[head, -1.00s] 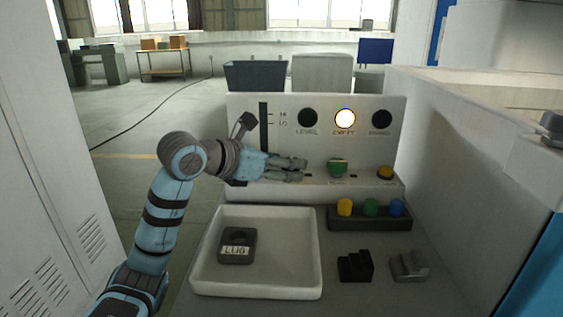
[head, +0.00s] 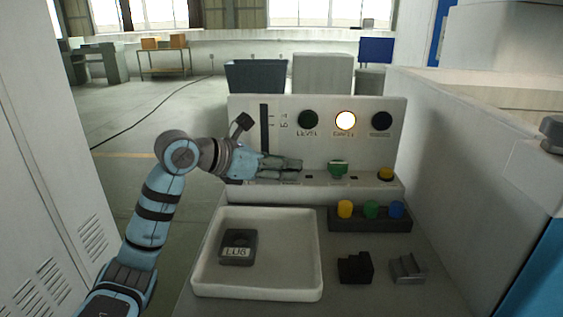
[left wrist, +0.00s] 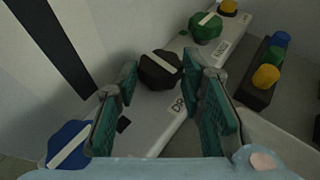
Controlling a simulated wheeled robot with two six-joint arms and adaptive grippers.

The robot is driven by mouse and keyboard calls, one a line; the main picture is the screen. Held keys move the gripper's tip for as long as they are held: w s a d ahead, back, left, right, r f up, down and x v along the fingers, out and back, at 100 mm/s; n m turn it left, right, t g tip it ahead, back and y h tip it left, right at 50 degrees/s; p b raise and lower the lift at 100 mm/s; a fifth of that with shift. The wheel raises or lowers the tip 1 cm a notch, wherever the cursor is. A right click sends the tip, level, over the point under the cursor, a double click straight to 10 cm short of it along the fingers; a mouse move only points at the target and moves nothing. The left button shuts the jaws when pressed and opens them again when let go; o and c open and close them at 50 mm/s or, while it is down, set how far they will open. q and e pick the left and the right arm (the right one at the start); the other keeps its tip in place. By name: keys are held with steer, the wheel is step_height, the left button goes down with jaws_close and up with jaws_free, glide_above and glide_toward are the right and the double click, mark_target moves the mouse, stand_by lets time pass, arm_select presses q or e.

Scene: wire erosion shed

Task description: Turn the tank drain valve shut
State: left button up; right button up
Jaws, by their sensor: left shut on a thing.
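The drain valve is a black round knob (left wrist: 160,70) with a white stripe, beside a partly hidden label starting "DR". In the left wrist view its stripe slants from upper left to lower right. My left gripper (left wrist: 162,66) is shut on this knob, one finger on each side. In the head view my left gripper (head: 292,168) reaches in from the left along the panel's ledge (head: 310,190) and hides the knob. A green knob (head: 338,167) stands right of it, and a blue knob (left wrist: 70,145) shows at lower left in the wrist view. My right gripper is not in view.
The middle lamp (head: 345,119) is lit; the lamps beside it are dark. A yellow button (head: 386,173) sits at the ledge's right. In front are a white tray (head: 207,275) holding a LUG block (head: 238,240), a rack (head: 345,224) of coloured caps, and two dark blocks.

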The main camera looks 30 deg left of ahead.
arm_select(q)
steer(key=shift+w+a+r+m+g+h+p, duration=0.1)
steer(key=shift+a+r+m+g+h+p, duration=0.1)
steer(key=shift+m+g+h+p, duration=0.4)
steer(key=m+g+h+p, duration=0.2)
steer(key=p, duration=0.1)
steer(key=m+h+p, duration=0.1)
steer(key=m+p, duration=0.1)
steer(key=shift+w+a+g+h, duration=0.3)
steer(key=shift+g, duration=0.1)
steer(key=shift+f+m+g+p, duration=0.1)
steer(key=shift+m+g+p, duration=0.2)
steer(key=shift+m+p, duration=0.15)
steer(key=shift+w+f+h, duration=0.1)
steer(key=shift+h, duration=0.2)
steer(key=shift+c, duration=0.2)
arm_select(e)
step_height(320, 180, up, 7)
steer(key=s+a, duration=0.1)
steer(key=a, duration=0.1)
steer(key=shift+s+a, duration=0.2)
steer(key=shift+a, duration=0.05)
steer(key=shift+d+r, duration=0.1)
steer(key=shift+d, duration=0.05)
arm_select(q)
steer(key=o, duration=1)
steer(key=shift+o, duration=0.9)
steer(key=shift+a, duration=0.1)
